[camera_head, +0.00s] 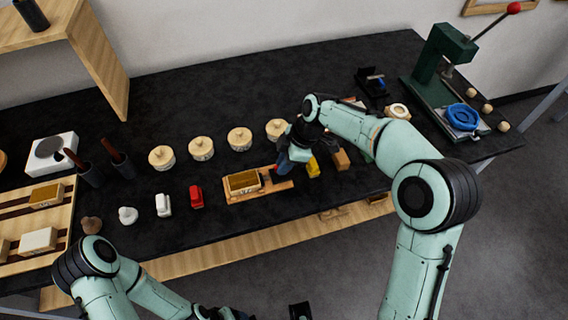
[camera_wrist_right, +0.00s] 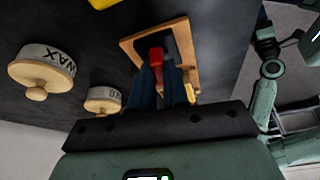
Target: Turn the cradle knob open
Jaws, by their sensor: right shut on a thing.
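The wooden cradle (camera_head: 232,198) lies near the front edge of the black bench and holds a yellowish block (camera_head: 244,181). My right gripper (camera_head: 283,162) is over the cradle's right end, where the arm partly hides it. In the right wrist view, the dark blue fingers of my right gripper (camera_wrist_right: 165,85) are shut on the red knob (camera_wrist_right: 156,55). The cradle's wooden frame (camera_wrist_right: 132,45) surrounds a dark opening there. The knob's exact turn angle cannot be read. My left gripper (camera_head: 232,314) is at the bottom edge, mostly cut off.
Lidded pots (camera_head: 201,149) stand in a row behind the cradle. A red block (camera_head: 196,197) and a white block (camera_head: 163,205) are to its left. A yellow block (camera_head: 313,168) is close on the right. A green press (camera_head: 431,80) stands at far right.

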